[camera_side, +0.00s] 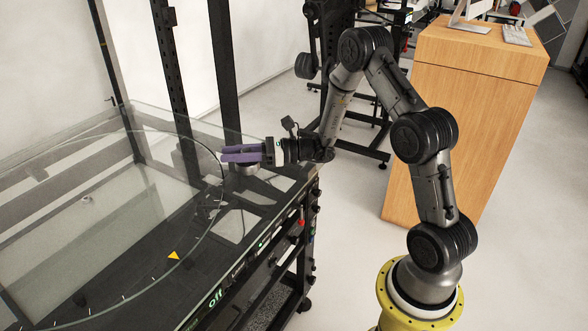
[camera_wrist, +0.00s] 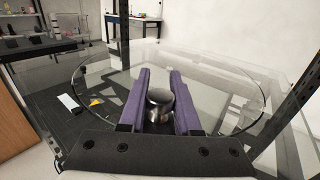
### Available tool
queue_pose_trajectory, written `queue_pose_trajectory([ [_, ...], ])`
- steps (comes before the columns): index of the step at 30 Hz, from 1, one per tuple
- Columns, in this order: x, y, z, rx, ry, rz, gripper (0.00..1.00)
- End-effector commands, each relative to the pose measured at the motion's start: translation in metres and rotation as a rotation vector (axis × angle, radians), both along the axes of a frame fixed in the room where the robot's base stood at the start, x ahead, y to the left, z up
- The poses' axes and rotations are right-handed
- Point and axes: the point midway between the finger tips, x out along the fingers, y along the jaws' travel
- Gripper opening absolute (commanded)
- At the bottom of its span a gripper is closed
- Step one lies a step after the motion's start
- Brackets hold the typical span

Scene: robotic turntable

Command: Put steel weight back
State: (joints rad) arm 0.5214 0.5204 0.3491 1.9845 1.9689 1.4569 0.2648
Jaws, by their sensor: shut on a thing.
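The steel weight (camera_wrist: 159,104) is a shiny silver cylinder between the two purple fingers of my gripper (camera_wrist: 159,76). My gripper is shut on it, with a finger along each side. In the side view, the fingers of my gripper (camera_side: 225,155) point left, and the lower part of the weight (camera_side: 247,170) shows beneath them. The weight looks upright at the back right corner of the glass table, outside the turntable's round edge. Whether its base touches the glass cannot be told. The glass turntable (camera_side: 110,185) looks bare.
An orange triangle marker (camera_side: 174,255) lies by the turntable's rim. Black upright posts (camera_side: 222,70) stand at the table's back. Control knobs and a red button (camera_side: 301,222) line the table's right edge. A wooden cabinet (camera_side: 465,120) stands behind my arm. The floor between is clear.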

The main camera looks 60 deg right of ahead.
Motion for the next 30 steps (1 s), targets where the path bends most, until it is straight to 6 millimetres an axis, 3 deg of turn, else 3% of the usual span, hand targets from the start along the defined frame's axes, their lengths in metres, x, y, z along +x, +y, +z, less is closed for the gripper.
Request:
queue_pose_trajectory([
  [3, -0.035, -0.035, 0.004, 0.001, -0.004, -0.071, 0.00],
  [9, -0.092, -0.082, 0.009, 0.000, -0.005, -0.204, 0.00],
  [15, -0.128, -0.118, 0.013, -0.001, -0.005, -0.327, 0.00],
  [23, -0.138, -0.144, 0.015, -0.002, -0.004, -0.399, 0.00],
  [30, -0.101, -0.164, -0.004, -0.001, -0.004, -0.398, 0.00],
])
